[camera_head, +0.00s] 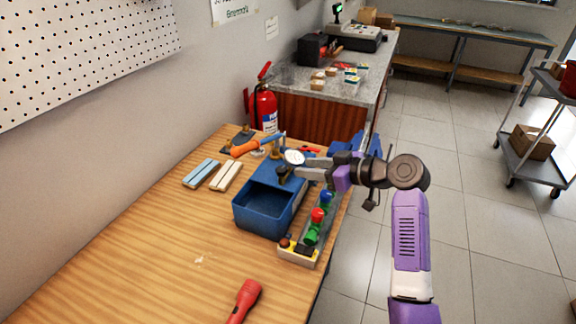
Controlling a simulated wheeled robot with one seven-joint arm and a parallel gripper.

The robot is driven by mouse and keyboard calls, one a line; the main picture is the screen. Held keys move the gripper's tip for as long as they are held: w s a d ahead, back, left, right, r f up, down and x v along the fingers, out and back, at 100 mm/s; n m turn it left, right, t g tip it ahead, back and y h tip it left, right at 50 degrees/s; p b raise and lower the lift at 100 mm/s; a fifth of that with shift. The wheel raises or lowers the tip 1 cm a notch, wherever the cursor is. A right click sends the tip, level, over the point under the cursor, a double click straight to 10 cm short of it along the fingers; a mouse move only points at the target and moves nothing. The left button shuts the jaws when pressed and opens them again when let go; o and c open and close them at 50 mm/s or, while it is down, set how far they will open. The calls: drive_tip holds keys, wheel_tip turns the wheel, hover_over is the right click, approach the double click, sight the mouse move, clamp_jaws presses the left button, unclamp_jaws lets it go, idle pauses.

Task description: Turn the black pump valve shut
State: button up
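The test pump is a blue open-topped tank (263,207) on the wooden bench, with an orange-handled lever (245,148) and a round white-faced gauge (294,157) at its far end. The small black valve knob (284,170) is at the tank's far rim, just below the gauge. My gripper (299,170) comes in from the right, its grey fingers pointing left, with their tips at the knob's right side. The fingers overlap in this view. I cannot tell whether they touch the knob or how far apart they are.
A strip with red, green and blue valves (317,222) lies right of the tank, under my arm. A red flashlight (245,298) lies at the front. Light blue and cream bars (213,174) lie left of the tank. A fire extinguisher (264,107) stands behind the bench.

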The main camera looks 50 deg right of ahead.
sight(282, 169)
drive_tip(key=shift+n, duration=0.3)
drive_tip(key=shift+a+f+p+x, duration=0.1)
drive_tip(key=shift+p+x, duration=0.2)
drive_tip(key=shift+x, duration=1)
drive_tip(key=shift+a+f+p+x, duration=0.15)
drive_tip(key=shift+p+x, duration=0.15)
drive_tip(key=shift+x, duration=1)
drive_tip(key=shift+a+f+p+x, duration=0.1)
drive_tip(key=shift+p+x, duration=0.2)
drive_tip(key=shift+x, duration=0.95)
drive_tip(key=shift+s+r, duration=0.1)
drive_tip(key=shift+s, duration=0.05)
clamp_jaws()
